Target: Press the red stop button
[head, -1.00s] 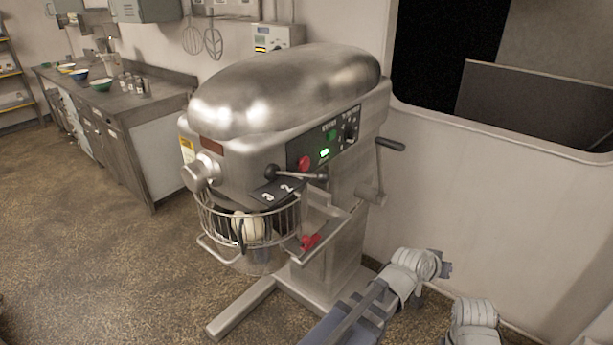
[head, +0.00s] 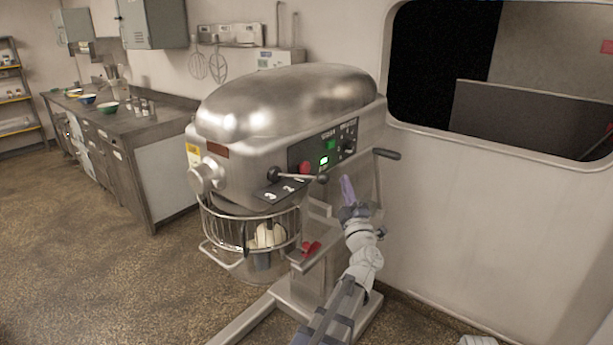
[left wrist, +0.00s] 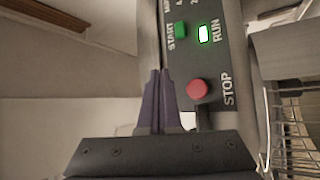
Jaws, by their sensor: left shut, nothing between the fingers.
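The red stop button (head: 305,167) is on the dark control panel of the steel mixer (head: 290,100). In the left wrist view the red stop button (left wrist: 197,90) is beside the printed word STOP. My left gripper (head: 346,188) is in front of the mixer's side, to the right of the button and a little lower. Its purple fingers (left wrist: 159,100) are shut and empty, left of the button in the wrist view. I see a gap between fingers and button there; I cannot tell the distance in depth. My right gripper is not in view.
The green start button (left wrist: 181,30) and the lit RUN lamp (left wrist: 203,33) share the panel. A lever with a black knob (head: 322,178) sticks out just below the stop button. A wire guard (head: 222,232) surrounds the bowl. A crank handle (head: 387,154) juts out at the right.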

